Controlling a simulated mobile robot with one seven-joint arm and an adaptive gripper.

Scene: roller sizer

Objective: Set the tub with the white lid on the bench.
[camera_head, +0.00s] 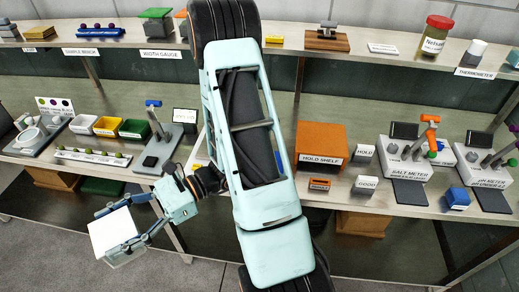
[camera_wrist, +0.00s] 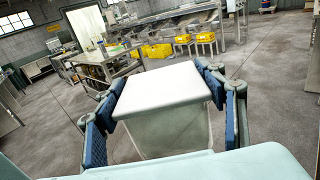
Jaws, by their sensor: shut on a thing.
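The tub with the white lid (camera_head: 113,231) is in my gripper (camera_head: 120,228), at the lower left of the head view, in front of the bench and over the floor. In the wrist view the tub (camera_wrist: 165,130) shows its flat white lid and translucent body between the two blue-padded fingers of my gripper (camera_wrist: 165,118). The fingers press on both sides of it. The tub looks tilted in the head view. The bench (camera_head: 240,205) runs across the head view behind my arm, which hides its middle part.
On the bench stand an orange hold shelf box (camera_head: 321,146), a salt meter (camera_head: 405,160), small white, yellow and green bins (camera_head: 107,126) and a stand (camera_head: 172,145). An upper shelf (camera_head: 375,45) holds jars and labels. In the wrist view, open floor (camera_wrist: 275,85) and distant benches show.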

